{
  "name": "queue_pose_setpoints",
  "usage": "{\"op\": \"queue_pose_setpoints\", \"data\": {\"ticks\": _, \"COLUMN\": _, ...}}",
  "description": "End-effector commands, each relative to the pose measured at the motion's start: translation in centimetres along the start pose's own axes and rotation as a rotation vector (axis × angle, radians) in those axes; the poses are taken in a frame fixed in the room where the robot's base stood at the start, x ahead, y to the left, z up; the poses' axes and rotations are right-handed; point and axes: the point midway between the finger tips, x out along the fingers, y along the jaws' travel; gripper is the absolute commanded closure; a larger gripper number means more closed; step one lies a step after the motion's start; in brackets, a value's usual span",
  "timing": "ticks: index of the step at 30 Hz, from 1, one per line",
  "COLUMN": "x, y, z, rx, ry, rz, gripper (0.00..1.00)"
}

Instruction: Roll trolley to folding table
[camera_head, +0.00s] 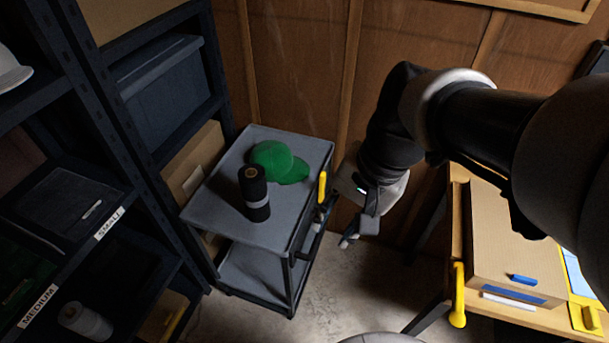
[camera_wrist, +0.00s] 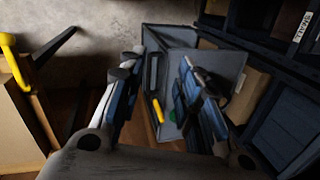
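The grey two-shelf trolley (camera_head: 222,189) stands beside the shelving, left of the middle in the head view. On its top lie a green cap (camera_head: 272,158) and an upright dark spool (camera_head: 254,195). A yellow item (camera_head: 322,187) is at its right end, by a dark handle bar. My gripper (camera_head: 358,234) is just right of that end, pointing down. In the wrist view my gripper (camera_wrist: 158,92) is open, with the trolley (camera_wrist: 213,64) beyond and between its fingers; contact with the handle cannot be told. The folding table (camera_head: 452,210) is at the right, partly hidden by my arm.
Dark shelving (camera_head: 150,205) stands close along the trolley's left. Concrete floor (camera_head: 350,290) is clear between trolley and table.

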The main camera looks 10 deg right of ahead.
Motion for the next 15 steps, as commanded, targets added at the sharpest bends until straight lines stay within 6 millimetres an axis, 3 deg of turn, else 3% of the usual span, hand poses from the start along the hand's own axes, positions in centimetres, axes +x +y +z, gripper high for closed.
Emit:
{"op": "queue_pose_setpoints", "data": {"ticks": 9, "x": 7.3, "y": -3.3, "z": -7.7, "rx": 0.739, "ry": -0.361, "rz": -0.047, "gripper": 0.62}}
{"op": "queue_pose_setpoints", "data": {"ticks": 15, "x": 13.4, "y": -3.7, "z": -12.9, "rx": 1.200, "ry": -0.595, "rz": -0.049, "gripper": 0.62}}
